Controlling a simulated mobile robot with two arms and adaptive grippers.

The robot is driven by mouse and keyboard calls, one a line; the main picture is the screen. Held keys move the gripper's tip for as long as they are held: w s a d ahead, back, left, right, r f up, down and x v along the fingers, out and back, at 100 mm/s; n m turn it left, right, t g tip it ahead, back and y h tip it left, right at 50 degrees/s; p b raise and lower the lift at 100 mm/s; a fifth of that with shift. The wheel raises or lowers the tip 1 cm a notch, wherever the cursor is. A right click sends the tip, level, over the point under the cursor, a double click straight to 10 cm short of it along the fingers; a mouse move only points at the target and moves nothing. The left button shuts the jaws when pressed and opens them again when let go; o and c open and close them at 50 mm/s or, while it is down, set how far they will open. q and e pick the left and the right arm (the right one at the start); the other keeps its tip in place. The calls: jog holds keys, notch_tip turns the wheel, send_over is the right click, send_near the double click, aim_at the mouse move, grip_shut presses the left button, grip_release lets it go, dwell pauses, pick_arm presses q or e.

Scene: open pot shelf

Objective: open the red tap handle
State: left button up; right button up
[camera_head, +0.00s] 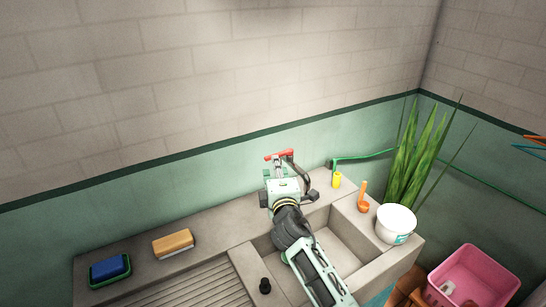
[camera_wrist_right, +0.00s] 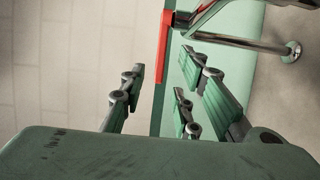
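The red tap handle (camera_head: 279,155) is on the wall tap above the sink, just beyond my right gripper (camera_head: 281,172). In the right wrist view the red handle (camera_wrist_right: 165,48) hangs as a narrow bar at top centre, joined to the metal tap (camera_wrist_right: 240,40). My right gripper (camera_wrist_right: 160,80) is open, with one finger left of the handle and the others right of it. No contact with the handle shows, and the depth between them is hard to tell. In the head view the gripper hides much of the tap. My left gripper is not in view.
The concrete sink (camera_head: 335,240) is below my right arm. A blue-green sponge (camera_head: 110,268) and a tan brush (camera_head: 173,243) lie on the left ledge. A yellow cup (camera_head: 337,180), an orange scoop (camera_head: 363,203), a white bucket (camera_head: 396,222) and a plant (camera_head: 415,160) stand right.

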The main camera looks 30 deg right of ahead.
jog(key=x, duration=0.6)
jog(key=shift+w, duration=0.2)
jog(key=shift+d, duration=0.1)
grip_shut()
jog(key=shift+f, duration=0.1)
